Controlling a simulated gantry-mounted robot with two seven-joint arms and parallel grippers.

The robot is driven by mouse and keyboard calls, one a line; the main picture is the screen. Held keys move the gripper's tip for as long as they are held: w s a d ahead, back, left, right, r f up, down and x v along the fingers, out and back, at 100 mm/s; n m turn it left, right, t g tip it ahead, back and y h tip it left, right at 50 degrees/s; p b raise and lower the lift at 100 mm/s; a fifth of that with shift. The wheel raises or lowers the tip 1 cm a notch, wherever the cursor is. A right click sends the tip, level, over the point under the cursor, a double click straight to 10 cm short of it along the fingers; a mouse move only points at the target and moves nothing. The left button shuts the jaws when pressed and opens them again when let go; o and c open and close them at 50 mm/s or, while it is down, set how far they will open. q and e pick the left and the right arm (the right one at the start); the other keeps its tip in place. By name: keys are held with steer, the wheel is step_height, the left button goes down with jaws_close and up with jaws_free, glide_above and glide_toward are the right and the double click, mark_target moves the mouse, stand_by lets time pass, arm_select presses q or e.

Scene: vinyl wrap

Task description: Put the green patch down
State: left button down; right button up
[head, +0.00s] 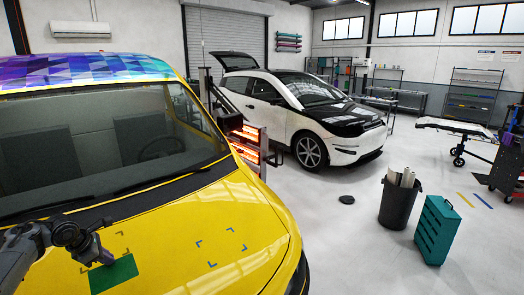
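The green patch (113,275) is a flat dark-green rectangle over the yellow hood (165,232) at the lower left of the head view. I cannot tell whether it lies on the hood or is held just above it. My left gripper (105,259) comes in from the left, and its tip meets the patch's far edge. The fingers are too small and dark to show whether they are open or shut on the patch. Dark corner marks (124,234) show on the hood around the gripper. Blue corner marks (213,264) outline a bare area to the right. My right gripper is out of view.
The windshield (100,140) rises behind the hood. A lit heater panel (245,144) stands beyond the hood's right side. A white car (305,110), a dark bin (398,203) with rolls and a teal cabinet (437,230) stand on the floor. The hood's right part is clear.

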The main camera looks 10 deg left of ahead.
mark_target(120, 272)
arm_select(q)
steer(key=shift+w+f+m, duration=0.4)
steer(key=shift+w+f, duration=0.1)
steer(key=shift+f, duration=0.1)
steer(key=d+f+m, duration=0.1)
steer(key=d+f, duration=0.1)
steer(key=s+d+f+m+h, duration=0.1)
steer(key=d+f, duration=0.1)
steer(key=shift+s+d+f, duration=0.1)
steer(key=shift+d+f, duration=0.05)
steer(key=shift+d, duration=0.2)
steer(key=shift+s+d+f+m+g+h, duration=0.1)
steer(key=shift+s+d+f+m+g, duration=0.15)
steer(key=shift+d, duration=0.3)
steer(key=shift+s+d+f+m+h, duration=0.1)
steer(key=shift+s+d+f+m, duration=0.05)
steer(key=shift+d+f, duration=0.3)
steer(key=shift+s+d+f+m+g+h, duration=0.1)
steer(key=shift+s+d+f+m+g, duration=0.1)
steer(key=shift+d, duration=0.4)
steer(key=shift+s+d+f, duration=0.1)
steer(key=shift+d, duration=0.2)
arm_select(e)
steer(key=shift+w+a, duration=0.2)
arm_select(q)
steer(key=shift+s+d, duration=0.1)
